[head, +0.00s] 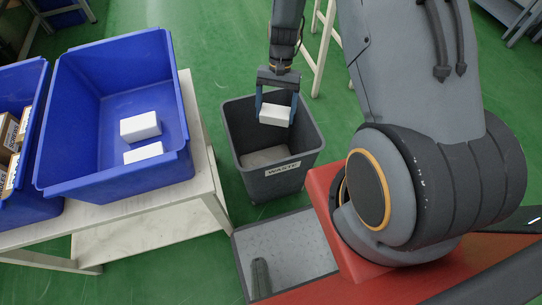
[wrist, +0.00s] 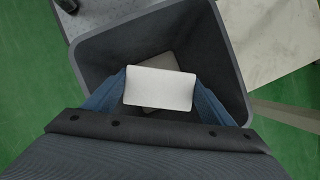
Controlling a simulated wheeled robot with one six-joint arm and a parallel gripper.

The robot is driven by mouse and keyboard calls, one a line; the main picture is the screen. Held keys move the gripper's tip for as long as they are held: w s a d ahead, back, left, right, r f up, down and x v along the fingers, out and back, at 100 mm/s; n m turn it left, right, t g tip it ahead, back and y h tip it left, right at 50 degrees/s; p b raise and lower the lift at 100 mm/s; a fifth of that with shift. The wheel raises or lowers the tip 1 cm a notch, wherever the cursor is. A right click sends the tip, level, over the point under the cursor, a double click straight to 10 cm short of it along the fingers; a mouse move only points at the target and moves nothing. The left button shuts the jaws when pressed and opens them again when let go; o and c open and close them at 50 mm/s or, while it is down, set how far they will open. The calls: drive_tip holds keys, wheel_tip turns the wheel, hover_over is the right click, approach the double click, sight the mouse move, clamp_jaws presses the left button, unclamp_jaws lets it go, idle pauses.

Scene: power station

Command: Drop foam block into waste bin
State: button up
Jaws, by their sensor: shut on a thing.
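My gripper (head: 276,105) is shut on a white foam block (head: 275,115), holding it over the mouth of the grey waste bin (head: 285,178), which bears a "WASTE" label. In the wrist view the block (wrist: 160,88) sits between the blue fingers of my gripper (wrist: 160,92), and the bin's dark walls (wrist: 232,60) surround it. A greyish flat piece (head: 265,156) lies at the bottom of the bin, partly hidden by the block in the wrist view. Two more white foam blocks (head: 141,126) (head: 144,152) lie in the blue crate (head: 75,100) on the left.
The blue crate stands on a pale table (head: 205,170) left of the bin. Another blue crate with cardboard boxes (head: 10,135) is at the far left. A pale stand (head: 325,45) is behind the bin. Green floor (head: 230,60) is clear behind it.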

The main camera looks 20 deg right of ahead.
drive_tip(key=shift+f+b, duration=1.35)
drive_tip(key=shift+f, duration=0.75)
drive_tip(key=o, duration=1.1)
drive_tip(key=shift+r, duration=0.1)
drive_tip(key=v, duration=0.7)
drive_tip(key=shift+w+d+r+p, duration=0.1)
drive_tip(key=shift+r+p, duration=0.2)
